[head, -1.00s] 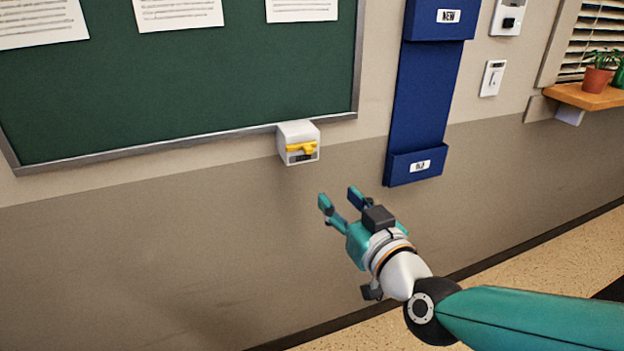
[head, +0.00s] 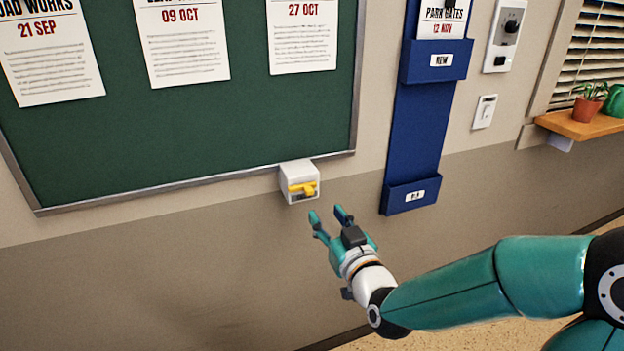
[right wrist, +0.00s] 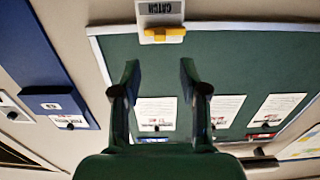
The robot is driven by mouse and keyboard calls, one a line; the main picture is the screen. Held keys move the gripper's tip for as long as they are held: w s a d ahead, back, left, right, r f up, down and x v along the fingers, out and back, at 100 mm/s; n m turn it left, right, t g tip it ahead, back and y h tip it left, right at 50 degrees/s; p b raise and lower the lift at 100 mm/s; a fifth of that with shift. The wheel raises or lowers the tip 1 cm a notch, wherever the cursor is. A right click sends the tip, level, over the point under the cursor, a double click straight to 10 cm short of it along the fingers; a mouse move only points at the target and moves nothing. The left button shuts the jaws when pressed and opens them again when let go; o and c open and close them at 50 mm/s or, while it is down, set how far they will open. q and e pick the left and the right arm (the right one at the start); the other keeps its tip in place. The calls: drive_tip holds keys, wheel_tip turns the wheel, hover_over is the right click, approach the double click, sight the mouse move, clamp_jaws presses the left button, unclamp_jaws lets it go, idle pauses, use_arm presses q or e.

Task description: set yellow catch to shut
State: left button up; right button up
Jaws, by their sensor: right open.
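The yellow catch (head: 302,188) is a small lever on the front of a white box (head: 292,174) fixed to the wall at the lower edge of the green board. In the head view the lever lies roughly level. My right gripper (head: 328,214) is open and empty, below and slightly right of the box, apart from it. In the right wrist view the yellow catch (right wrist: 165,32) shows beyond the open fingers (right wrist: 160,78), on a box with an upside-down label reading CATCH. My left gripper is not in view.
The green notice board (head: 190,120) with dated sheets fills the upper left. A blue two-pocket holder (head: 420,130) hangs right of the box. A light switch (head: 484,111) and a wooden shelf (head: 580,125) with plants are further right. The wall below the box is bare.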

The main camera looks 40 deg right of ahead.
sight(310, 193)
drive_tip(key=p+x, duration=0.1)
drive_tip(key=x, duration=0.7)
drive_tip(key=shift+w, duration=0.4)
drive_tip(key=shift+c, duration=0.2)
clamp_jaws()
